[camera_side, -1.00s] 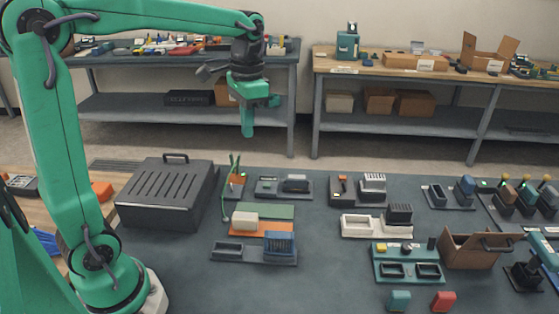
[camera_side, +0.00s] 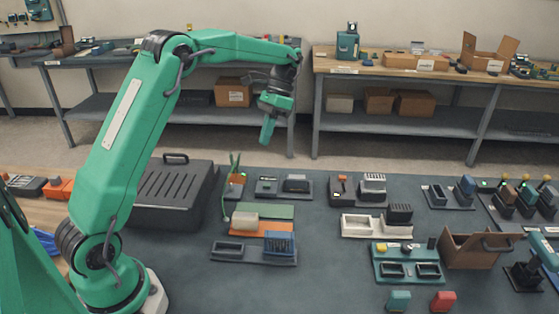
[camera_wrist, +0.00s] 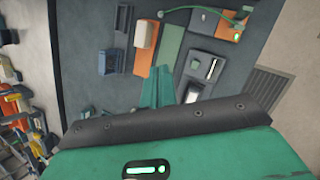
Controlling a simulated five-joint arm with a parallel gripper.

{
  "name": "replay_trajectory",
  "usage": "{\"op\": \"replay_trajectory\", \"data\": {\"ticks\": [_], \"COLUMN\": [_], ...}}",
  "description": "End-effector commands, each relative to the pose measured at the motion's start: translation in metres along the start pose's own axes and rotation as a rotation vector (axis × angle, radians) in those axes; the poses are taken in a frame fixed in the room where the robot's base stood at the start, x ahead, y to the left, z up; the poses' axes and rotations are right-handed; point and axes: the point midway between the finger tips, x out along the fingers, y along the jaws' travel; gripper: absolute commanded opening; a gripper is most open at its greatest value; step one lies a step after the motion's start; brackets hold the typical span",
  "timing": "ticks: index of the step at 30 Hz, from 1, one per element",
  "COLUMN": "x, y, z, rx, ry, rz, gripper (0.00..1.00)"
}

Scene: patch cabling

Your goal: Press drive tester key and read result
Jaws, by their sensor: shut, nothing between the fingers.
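My gripper (camera_side: 267,131) is shut and empty, pointing down high above the back of the dark mat. In the wrist view its closed green fingers (camera_wrist: 158,92) reach over the mat near a dark unit with a slot. No unit is clearly labelled as the drive tester. One candidate is this dark slotted unit (camera_side: 284,187), also in the wrist view (camera_wrist: 203,68) with a pale bar. Another is the dark unit with an orange key (camera_side: 342,179) and a ribbed block. No result can be read. My gripper touches none of these.
An orange unit (camera_side: 236,180) with a green cable stands left of the slotted unit. A green plate (camera_side: 265,211), a white block (camera_side: 244,220) and a blue block (camera_side: 279,242) lie in front. A large dark case (camera_side: 170,190) stands left. The mat's front middle is clear.

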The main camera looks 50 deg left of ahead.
Motion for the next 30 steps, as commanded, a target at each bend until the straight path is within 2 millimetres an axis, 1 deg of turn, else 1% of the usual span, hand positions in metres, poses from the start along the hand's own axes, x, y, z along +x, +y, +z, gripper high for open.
{"op": "replay_trajectory", "data": {"ticks": [1,6,12,18,30], "x": [0.005,0.018,0.03,0.035,0.036], "y": [-0.006,-0.022,-0.035,-0.04,-0.04], "z": [-0.005,-0.016,-0.025,-0.028,-0.028], "rx": [0.006,0.035,0.06,0.07,0.071], "ry": [-0.018,-0.069,-0.109,-0.125,-0.126], "rz": [0.015,0.06,0.099,0.116,0.117], "gripper": [0.0,0.0,0.0,0.0,0.0]}}
